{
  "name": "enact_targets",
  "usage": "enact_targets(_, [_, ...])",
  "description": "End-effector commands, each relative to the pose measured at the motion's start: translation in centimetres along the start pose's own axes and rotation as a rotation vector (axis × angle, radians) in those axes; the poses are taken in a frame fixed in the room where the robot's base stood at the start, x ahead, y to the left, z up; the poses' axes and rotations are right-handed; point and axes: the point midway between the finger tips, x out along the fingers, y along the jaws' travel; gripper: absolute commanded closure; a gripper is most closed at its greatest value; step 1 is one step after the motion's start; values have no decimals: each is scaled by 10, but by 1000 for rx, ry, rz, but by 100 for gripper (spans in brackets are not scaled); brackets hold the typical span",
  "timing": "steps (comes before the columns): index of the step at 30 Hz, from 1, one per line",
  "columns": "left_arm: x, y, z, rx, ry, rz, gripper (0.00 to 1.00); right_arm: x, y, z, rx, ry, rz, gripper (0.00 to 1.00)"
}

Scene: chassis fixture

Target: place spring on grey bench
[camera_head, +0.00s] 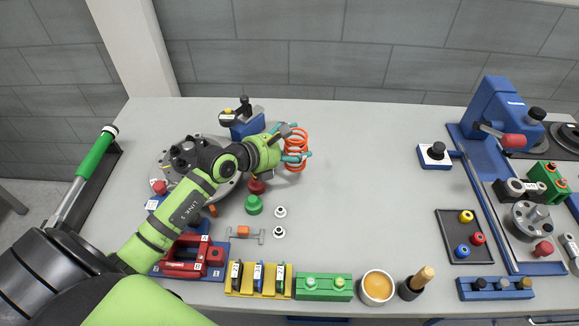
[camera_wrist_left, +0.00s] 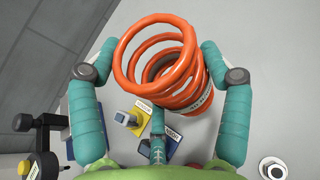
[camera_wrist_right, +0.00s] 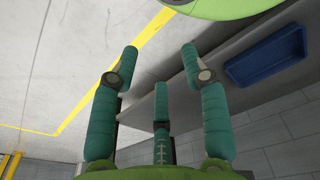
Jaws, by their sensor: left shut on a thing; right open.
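The orange coil spring (camera_head: 296,150) is in my left gripper (camera_head: 290,145) over the back middle of the grey bench (camera_head: 360,215). Whether the spring touches the bench top is hard to tell. My right gripper (camera_wrist_right: 160,65) shows only in the right wrist view. It is open and empty, away from the bench top.
A round fixture plate (camera_head: 168,165) lies beside my left arm. A green knob (camera_head: 253,205) and small rings stand left of centre. A yellow rack (camera_head: 258,292), green block (camera_head: 323,288) and cup (camera_head: 377,287) line the front edge.

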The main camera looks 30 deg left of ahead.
Motion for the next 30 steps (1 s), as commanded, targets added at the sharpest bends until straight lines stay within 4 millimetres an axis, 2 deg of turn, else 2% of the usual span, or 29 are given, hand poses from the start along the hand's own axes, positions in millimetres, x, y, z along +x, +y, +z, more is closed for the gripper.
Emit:
enact_targets(1, [-1, 3, -3, 2, -6, 0, 74, 7, 1, 3, 1, -3, 1, 54])
enact_targets(7, [-1, 6, -10, 1, -7, -1, 74, 14, 0, 16, 0, -24, 0, 54])
enact_targets(12, [9, 5, -33, 1, -6, 0, 74, 37, -3, 30, 0, -43, -2, 54])
enact_targets(15, [12, 5, -41, 1, -7, 0, 74, 46, -3, 31, -1, -43, -3, 54])
enact_targets(27, [13, 5, -43, 1, -6, 0, 74, 47, -3, 24, -4, -30, -3, 54])
enact_targets(28, [13, 5, -44, 0, -1, -1, 14, 46, -3, 24, -4, -30, -3, 54])
enact_targets(30, [13, 5, -44, 0, -1, -1, 12, 46, -3, 24, -4, -29, -3, 54])
